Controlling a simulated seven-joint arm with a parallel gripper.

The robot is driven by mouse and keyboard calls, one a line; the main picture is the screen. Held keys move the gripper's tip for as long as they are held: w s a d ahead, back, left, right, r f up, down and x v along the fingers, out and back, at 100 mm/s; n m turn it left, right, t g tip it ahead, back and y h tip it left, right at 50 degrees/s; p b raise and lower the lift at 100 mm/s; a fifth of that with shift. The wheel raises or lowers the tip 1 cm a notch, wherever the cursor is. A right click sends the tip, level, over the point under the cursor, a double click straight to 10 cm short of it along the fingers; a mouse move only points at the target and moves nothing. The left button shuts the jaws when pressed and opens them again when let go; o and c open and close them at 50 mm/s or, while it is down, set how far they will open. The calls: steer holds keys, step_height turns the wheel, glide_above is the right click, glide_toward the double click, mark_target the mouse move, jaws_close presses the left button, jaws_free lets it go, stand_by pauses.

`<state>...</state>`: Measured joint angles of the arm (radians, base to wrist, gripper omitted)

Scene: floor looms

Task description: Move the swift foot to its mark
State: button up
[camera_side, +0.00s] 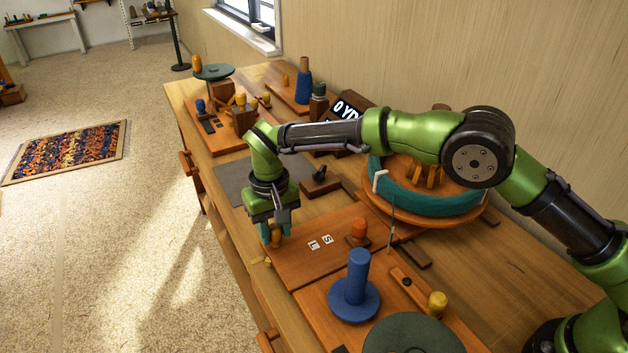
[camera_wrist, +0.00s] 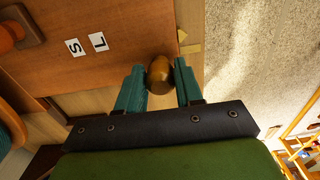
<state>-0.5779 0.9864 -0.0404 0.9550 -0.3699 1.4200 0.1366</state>
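My gripper (camera_side: 272,231) points down at the front edge of the bench. A rounded golden-brown wooden knob (camera_wrist: 160,74) sits between its two teal fingers; it also shows in the side view (camera_side: 276,239). The fingers stand about a knob's width apart; I cannot tell whether they press on it. What lies under the knob is hidden. I cannot tell which part is the swift foot. White S (camera_side: 327,239) and L (camera_side: 314,245) tiles lie on an orange-brown board (camera_side: 295,262).
A blue spool (camera_side: 355,290) stands toward the camera. A large teal-banded round frame (camera_side: 430,198) stands behind, next to my arm.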

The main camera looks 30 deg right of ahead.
jaws_close()
steer(key=shift+w, duration=1.5)
steer(key=o, duration=0.6)
jaws_free()
steer(key=shift+r, duration=0.1)
step_height(320, 180, up, 7)
steer(key=shift+r, duration=0.15)
